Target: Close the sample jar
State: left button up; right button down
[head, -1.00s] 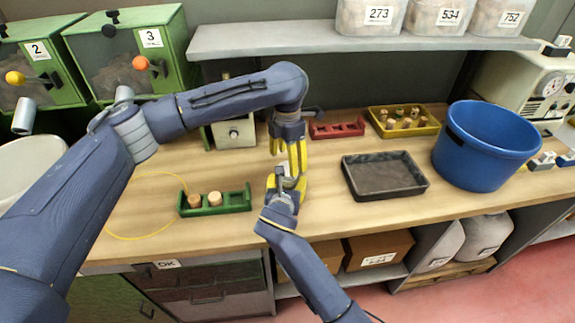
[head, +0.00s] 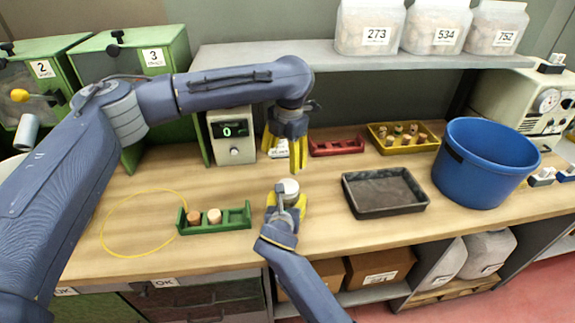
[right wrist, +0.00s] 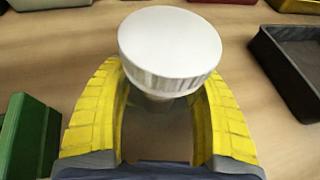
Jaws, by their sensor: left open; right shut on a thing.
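I cannot tell whether the lid is fully tightened. My right gripper (head: 286,200) is shut around the jar at the bench, its yellow fingers on either side. The lid also shows in the head view (head: 288,187), where the fingers hide most of the jar.
A green rack (head: 236,218) with two corks stands left of the jar. A dark tray (head: 384,207) and blue bucket (head: 488,160) stand right. Behind are a red rack (head: 337,147), a yellow tray of corks (head: 431,143) and a device reading 0 (head: 232,135).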

pick_arm(q)
jog(key=n, duration=2.9)
jog(key=shift+s+a+g, duration=0.3)
jog(key=shift+s+a, duration=0.05)
jog(key=shift+s, duration=0.05)
jog(key=n, duration=0.5)
jog(key=shift+s+f, duration=0.15)
jog(key=shift+f, duration=0.2)
jog(key=n, duration=0.6)
jog(key=shift+s+d+f+n, duration=0.2)
jog(key=shift+d+f+n, duration=0.1)
jog(key=shift+f, duration=0.1)
jog(key=n, duration=0.6)
jog(key=shift+s+d+g+h, duration=0.15)
jog(key=shift+d+g+h, duration=0.15)
jog(key=shift+d+h, duration=0.1)
jog(key=n, duration=0.4)
jog(key=shift+d, duration=0.2)
